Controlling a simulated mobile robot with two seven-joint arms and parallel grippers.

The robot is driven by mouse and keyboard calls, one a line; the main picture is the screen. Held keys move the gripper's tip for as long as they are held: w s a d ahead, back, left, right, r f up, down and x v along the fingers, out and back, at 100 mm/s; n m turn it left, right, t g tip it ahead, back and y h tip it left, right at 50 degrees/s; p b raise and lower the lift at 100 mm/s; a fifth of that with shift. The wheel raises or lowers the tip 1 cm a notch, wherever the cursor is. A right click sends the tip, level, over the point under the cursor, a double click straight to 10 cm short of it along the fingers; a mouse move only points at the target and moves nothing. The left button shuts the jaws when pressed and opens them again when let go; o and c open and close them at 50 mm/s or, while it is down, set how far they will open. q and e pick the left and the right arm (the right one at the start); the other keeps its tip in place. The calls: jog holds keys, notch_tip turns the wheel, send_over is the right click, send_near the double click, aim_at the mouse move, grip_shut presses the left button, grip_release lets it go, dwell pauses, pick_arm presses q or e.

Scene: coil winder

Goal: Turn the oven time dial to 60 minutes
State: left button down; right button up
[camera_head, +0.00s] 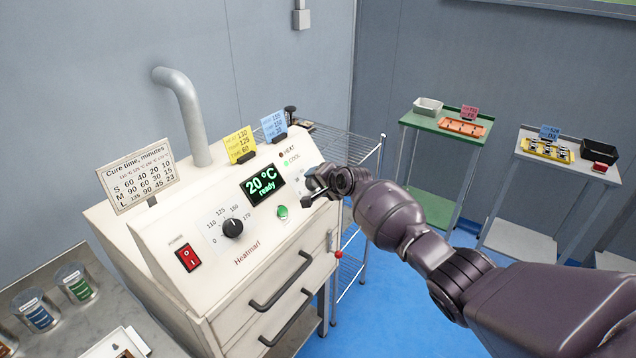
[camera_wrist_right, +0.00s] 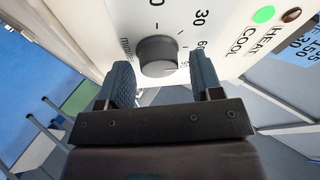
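The oven's time dial (camera_wrist_right: 158,56) is a dark grey round knob on the white panel, with the marks 30, 60 and 90 and the word minutes around it. A light line shows on its lower right part; its exact reading is unclear. My right gripper (camera_wrist_right: 160,62) has its two blue fingers apart, one on each side of the dial. A gap shows at the right finger; contact at the left one is unclear. In the head view my right gripper (camera_head: 316,187) is at the panel's right end and mostly hides the dial. My left gripper is not in view.
A cure-time card (camera_head: 138,177), a yellow card (camera_head: 240,143) and a blue card (camera_head: 274,125) stand on top.

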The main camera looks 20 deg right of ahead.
jog(key=shift+s, duration=0.15)
jog(key=v, duration=1)
jog(key=shift+s+r, duration=0.2)
jog(key=shift+s, duration=0.05)
dwell(0.7)
notch_tip(320, 180, up, 5)
jog(key=n+t, duration=0.3)
jog(key=n, duration=0.4)
jog(key=s+f+n+g+h+b, duration=0.1)
jog(key=s+f, duration=0.8)
jog(key=s, duration=0.4)
jog(key=s+d+f+n+h+b, duration=0.1)
jog(key=s+f+h, duration=0.1)
jog(key=s+f, duration=0.8)
jog(key=s+f+n+g+h+b, duration=0.1)
jog(key=s+f, duration=0.8)
jog(key=s, duration=0.7)
jog(key=shift+s+d+f+n+g, duration=0.2)
jog(key=shift+s+d+n+g, duration=0.1)
jog(key=shift+n, duration=0.1)
